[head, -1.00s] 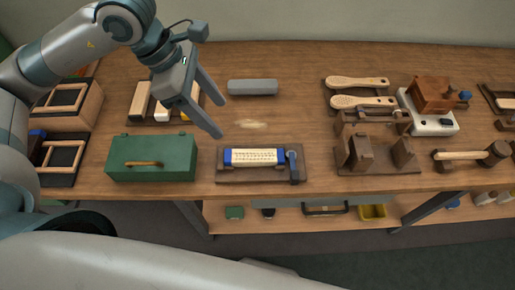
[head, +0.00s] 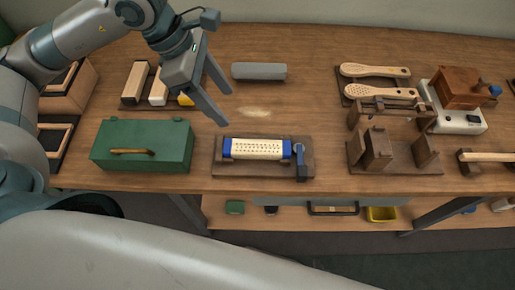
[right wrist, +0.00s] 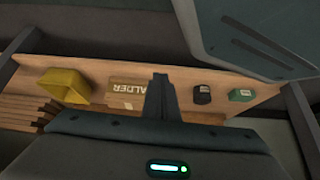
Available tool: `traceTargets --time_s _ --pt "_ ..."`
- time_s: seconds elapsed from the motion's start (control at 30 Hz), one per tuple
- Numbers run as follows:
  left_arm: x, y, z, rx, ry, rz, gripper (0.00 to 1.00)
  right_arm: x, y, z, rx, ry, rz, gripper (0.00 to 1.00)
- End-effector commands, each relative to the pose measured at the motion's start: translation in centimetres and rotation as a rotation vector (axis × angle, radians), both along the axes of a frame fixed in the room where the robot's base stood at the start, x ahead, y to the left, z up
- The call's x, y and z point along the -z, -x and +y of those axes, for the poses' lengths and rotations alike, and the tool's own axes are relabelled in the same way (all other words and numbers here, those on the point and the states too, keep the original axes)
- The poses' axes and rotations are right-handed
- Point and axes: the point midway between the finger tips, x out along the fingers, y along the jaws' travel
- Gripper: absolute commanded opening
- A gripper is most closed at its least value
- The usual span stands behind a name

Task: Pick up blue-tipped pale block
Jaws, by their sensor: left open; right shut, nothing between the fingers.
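The pale block with blue ends (head: 257,149) lies flat in a dark wooden holder (head: 222,172) near the front of the bench. Its top has rows of small holes. A blue-grey clamp or lever stands at the holder's right end. My left gripper (head: 227,108) is open and empty, above the bench, behind and left of the block and apart from it. My right gripper (right wrist: 160,82) shows only in the right wrist view, shut and empty, with the lower shelf beyond it.
A green box (head: 143,146) stands left of the holder. A grey bar (head: 259,71) lies behind. Wooden brushes (head: 375,71) and wooden fixtures (head: 378,150) stand to the right. The lower shelf holds a yellow bin (right wrist: 65,86) and a labelled carton (right wrist: 124,95).

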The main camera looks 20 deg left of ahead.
Motion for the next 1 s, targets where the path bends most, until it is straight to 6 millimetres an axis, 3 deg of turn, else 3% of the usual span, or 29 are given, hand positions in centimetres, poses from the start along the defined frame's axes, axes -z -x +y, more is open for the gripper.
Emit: traceTargets --time_s 0.27,0.47,0.77,1.0 --pt "0.0 0.0 -0.1 0.000 0.000 0.001 0.58 0.0 0.1 0.0 0.000 0.001 0.003 0.00" --pt "1.3 -0.1 -0.6 0.002 0.001 0.004 0.58 0.2 1.0 -0.4 0.001 0.009 0.027 0.00" --pt "5.9 -0.5 -2.5 0.000 0.000 0.005 0.58 1.2 4.4 -1.9 0.001 0.037 0.116 0.00" --pt "9.6 -0.9 -4.0 -0.001 0.000 0.004 0.58 2.5 8.2 -3.5 0.003 0.068 0.215 0.00"
